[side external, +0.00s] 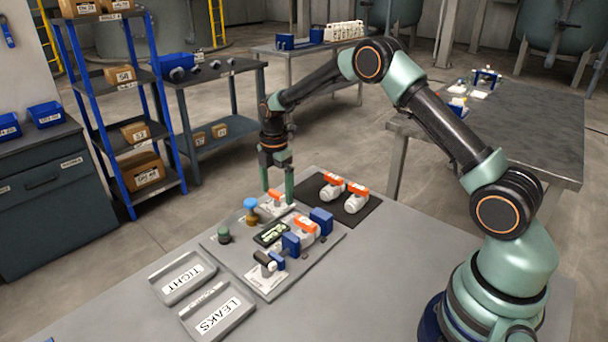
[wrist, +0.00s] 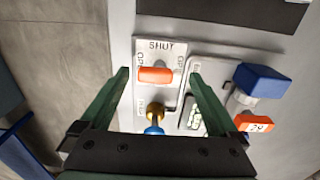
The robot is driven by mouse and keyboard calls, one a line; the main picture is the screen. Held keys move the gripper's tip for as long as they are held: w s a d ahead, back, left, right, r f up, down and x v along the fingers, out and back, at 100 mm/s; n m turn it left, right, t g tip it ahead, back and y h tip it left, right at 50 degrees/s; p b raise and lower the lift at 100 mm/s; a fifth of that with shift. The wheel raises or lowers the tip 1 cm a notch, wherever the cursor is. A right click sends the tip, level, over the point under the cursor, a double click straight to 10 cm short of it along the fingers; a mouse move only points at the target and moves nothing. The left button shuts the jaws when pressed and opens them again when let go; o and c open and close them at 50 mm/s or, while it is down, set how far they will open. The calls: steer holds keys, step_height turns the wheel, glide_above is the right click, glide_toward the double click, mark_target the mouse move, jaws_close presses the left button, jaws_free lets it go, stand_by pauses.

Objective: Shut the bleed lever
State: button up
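The bleed lever (wrist: 156,75) is an orange handle on a light plate marked SHUT at the top edge, with further lettering at the sides. In the wrist view it lies crosswise to the picture, between my fingertips. In the side view the orange lever (side external: 275,197) is at the far edge of the fixture board, just below my fingers. My gripper (wrist: 159,74) is open, its two green fingers apart with gaps on both sides of the lever. My gripper (side external: 277,195) points straight down in the side view. I cannot tell whether either finger touches the lever.
A brass fitting with a blue cap (side external: 251,208) stands close to the lever. A valve with an orange handle (side external: 306,226) sits between blue clamps on the board. Two more valves (side external: 344,191) lie on a dark mat (side external: 315,186). Trays marked TIGHT (side external: 183,278) and LEAKS (side external: 217,311) are in front.

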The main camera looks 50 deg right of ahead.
steer(key=c, duration=1.1)
steer(key=shift+c, duration=0.2)
steer(key=shift+m, duration=0.4)
steer(key=m, duration=0.8)
steer(key=shift+r, duration=0.1)
steer(key=m, duration=0.5)
steer(key=shift+m, duration=2)
